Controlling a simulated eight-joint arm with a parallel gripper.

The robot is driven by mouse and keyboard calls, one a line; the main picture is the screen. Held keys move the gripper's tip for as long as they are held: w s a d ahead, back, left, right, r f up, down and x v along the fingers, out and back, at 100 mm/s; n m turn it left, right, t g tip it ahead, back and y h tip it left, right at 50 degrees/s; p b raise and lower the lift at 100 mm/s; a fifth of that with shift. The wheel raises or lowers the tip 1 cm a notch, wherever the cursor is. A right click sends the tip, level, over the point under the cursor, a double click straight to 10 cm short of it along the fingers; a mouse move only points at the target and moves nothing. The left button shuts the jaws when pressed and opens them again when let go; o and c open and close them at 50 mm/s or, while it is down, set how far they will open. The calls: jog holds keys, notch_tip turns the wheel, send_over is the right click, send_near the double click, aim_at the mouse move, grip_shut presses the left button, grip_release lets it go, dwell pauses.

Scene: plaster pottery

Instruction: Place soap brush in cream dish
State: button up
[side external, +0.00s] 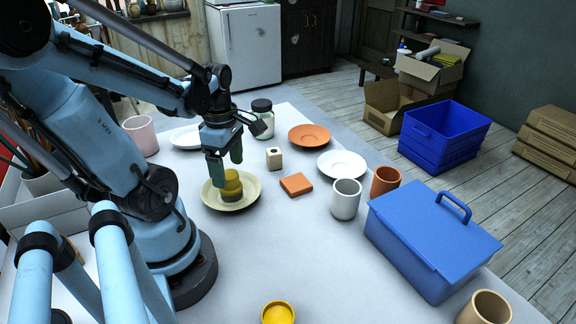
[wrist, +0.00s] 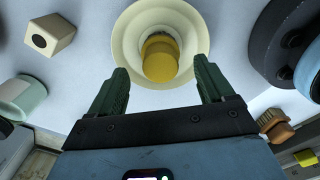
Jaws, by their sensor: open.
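The soap brush (side external: 232,184), a short piece with a yellow rounded top and a darker brownish lower part, stands upright in the cream dish (side external: 211,203). In the wrist view the brush (wrist: 160,60) sits within the rim of the dish (wrist: 124,45). My gripper (side external: 227,173) is open, its two green fingers pointing down just above the dish. In the wrist view the fingertips (wrist: 160,66) lie on either side of the brush with clear gaps, touching neither side. The brush's underside is hidden.
A small cream block (side external: 273,158) and a terracotta square (side external: 297,184) lie right of the dish. A white plate (side external: 342,164), an orange plate (side external: 309,135), a white cup (side external: 346,199) and a blue box (side external: 430,240) stand farther right. The table front is mostly clear.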

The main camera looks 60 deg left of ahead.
aim_at(229, 174)
jog(key=shift+r, duration=3.4)
jog(key=w+d+m+t, duration=0.3)
jog(key=w+d+m, duration=0.3)
jog(key=m, duration=0.7)
jog(key=w+d+m+t, duration=0.4)
jog(key=w+d+m, duration=0.2)
jog(key=m, duration=0.8)
jog(key=d, duration=0.2)
jog(key=shift+w+d+r, duration=0.2)
jog(key=shift+w+d, duration=0.05)
jog(key=shift+d, duration=0.05)
